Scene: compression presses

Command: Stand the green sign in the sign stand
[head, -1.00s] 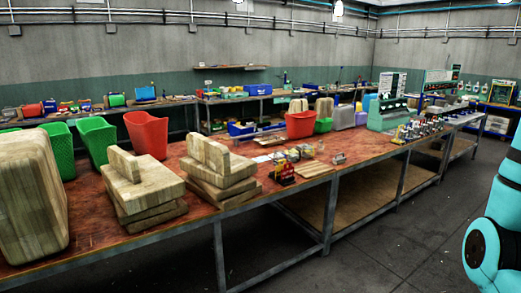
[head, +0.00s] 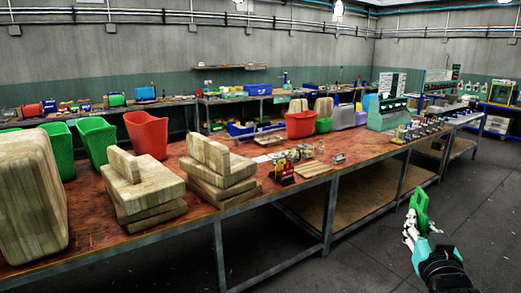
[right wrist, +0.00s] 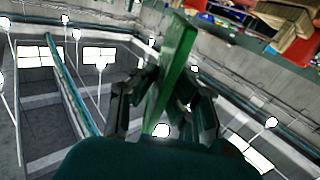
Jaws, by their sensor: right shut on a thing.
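The green sign (head: 420,203) is a flat piece, held up above the floor in front of the long table, at the lower right of the head view. My right gripper (head: 411,224) is shut on its lower part. In the right wrist view the green sign (right wrist: 177,55) stands up tilted between the two fingers of my right gripper (right wrist: 160,92). I cannot tell which thing is the sign stand; nothing in the head view shows clearly as one. My left gripper is not in view.
The long red-topped table (head: 85,235) holds stacked wooden blocks (head: 222,170), red and green bins (head: 147,133) and small items (head: 283,168). A green machine (head: 390,112) stands farther along it. Open floor (head: 375,255) lies in front.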

